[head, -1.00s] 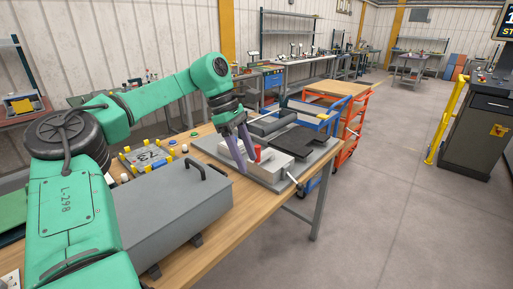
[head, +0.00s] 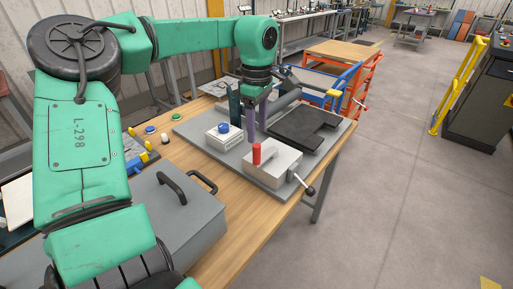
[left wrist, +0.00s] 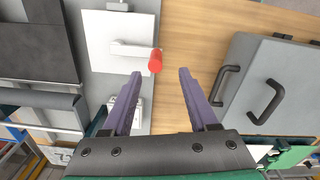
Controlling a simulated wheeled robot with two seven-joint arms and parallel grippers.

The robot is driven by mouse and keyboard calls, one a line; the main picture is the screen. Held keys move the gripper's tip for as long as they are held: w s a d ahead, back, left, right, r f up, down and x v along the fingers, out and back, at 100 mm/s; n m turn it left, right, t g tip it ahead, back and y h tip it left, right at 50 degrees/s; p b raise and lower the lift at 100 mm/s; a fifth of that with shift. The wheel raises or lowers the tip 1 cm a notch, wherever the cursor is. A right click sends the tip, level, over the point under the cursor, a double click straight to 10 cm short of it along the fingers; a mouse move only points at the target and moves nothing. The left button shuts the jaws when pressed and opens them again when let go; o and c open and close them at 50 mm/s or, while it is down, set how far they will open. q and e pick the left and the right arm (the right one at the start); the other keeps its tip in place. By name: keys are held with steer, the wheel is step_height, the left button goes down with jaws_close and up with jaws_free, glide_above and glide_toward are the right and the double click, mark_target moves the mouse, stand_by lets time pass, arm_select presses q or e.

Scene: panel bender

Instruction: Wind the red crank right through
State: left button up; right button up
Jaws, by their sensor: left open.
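The red crank handle (head: 257,154) stands upright on a pale grey block (head: 283,166) on the bender's base plate. My left gripper (head: 251,136) is open, its purple fingers pointing down just behind the handle in the head view. In the left wrist view, the red handle (left wrist: 155,61) shows at the end of a light crank arm (left wrist: 130,49). It lies just beyond the two fingertips (left wrist: 160,74), nearer the left finger, and appears apart from both. Nothing is between the fingers. My right gripper is not in view.
A white box with a blue button (head: 224,129) stands close left of the gripper. A lever with a black ball (head: 309,190) sticks out at the block's front. A dark plate (head: 303,128) lies right. A grey case with handles (head: 180,215) stands nearer on the bench.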

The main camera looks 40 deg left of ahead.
mark_target(256, 145)
arm_select(q)
steer(key=f, duration=0.3)
steer(key=a+f, duration=0.1)
steer(key=f, duration=0.1)
steer(key=shift+w+f+p, duration=0.15)
steer(key=shift+w+p, duration=0.2)
step_height(256, 145, down, 3)
steer(key=shift+w+a+f, duration=0.1)
steer(key=shift+w, duration=0.05)
steer(key=shift+f, duration=0.15)
steer(key=shift+s+d, duration=0.2)
steer(key=shift+c, duration=0.2)
steer(key=shift+w+a+f, duration=0.1)
jaws_close()
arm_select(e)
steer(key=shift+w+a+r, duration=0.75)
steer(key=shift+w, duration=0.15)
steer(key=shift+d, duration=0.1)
